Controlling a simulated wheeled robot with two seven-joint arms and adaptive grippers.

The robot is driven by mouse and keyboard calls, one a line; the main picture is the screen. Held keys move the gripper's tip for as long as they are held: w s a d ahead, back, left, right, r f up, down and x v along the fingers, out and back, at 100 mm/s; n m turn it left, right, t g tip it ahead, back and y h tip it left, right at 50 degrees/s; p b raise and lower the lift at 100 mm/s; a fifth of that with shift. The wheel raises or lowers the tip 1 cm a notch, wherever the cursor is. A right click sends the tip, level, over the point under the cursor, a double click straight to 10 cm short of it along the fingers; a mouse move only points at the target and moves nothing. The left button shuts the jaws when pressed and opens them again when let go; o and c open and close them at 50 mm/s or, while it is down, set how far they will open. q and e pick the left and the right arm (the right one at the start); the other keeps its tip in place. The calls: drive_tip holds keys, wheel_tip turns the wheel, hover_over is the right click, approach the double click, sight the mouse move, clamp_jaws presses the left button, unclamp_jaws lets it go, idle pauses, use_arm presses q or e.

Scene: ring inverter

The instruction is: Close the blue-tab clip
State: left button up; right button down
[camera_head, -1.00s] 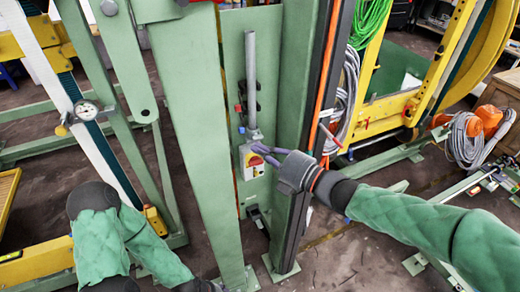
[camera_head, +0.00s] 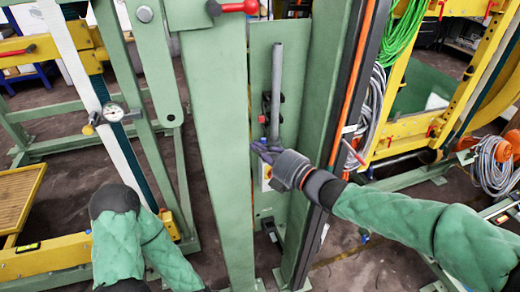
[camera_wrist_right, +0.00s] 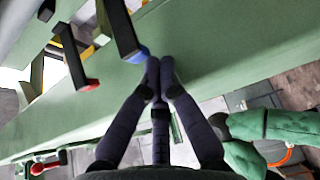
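The blue-tab clip is a dark lever with a blue tab (camera_wrist_right: 138,54) at its end, standing out from the green plate in the right wrist view. My left gripper lies outside the frames.
A second dark lever with a red tab (camera_wrist_right: 90,85) stands near the blue one. A grey vertical tube (camera_head: 276,90) rises above the clips. Green posts (camera_head: 212,150) stand on both sides of the narrow plate. The control box (camera_head: 267,178) is partly hidden by my gripper.

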drive_tip(key=shift+s+d+b, duration=0.1)
drive_tip(key=shift+d+b, duration=0.3)
drive_tip(key=shift+d, duration=0.2)
drive_tip(key=w+d+b, duration=0.2)
drive_tip(key=d, duration=0.5)
drive_tip(key=shift+w+d+b, duration=0.25)
drive_tip(key=shift+d+b, duration=0.05)
idle(0.3)
idle(0.3)
drive_tip(key=shift+d, duration=0.1)
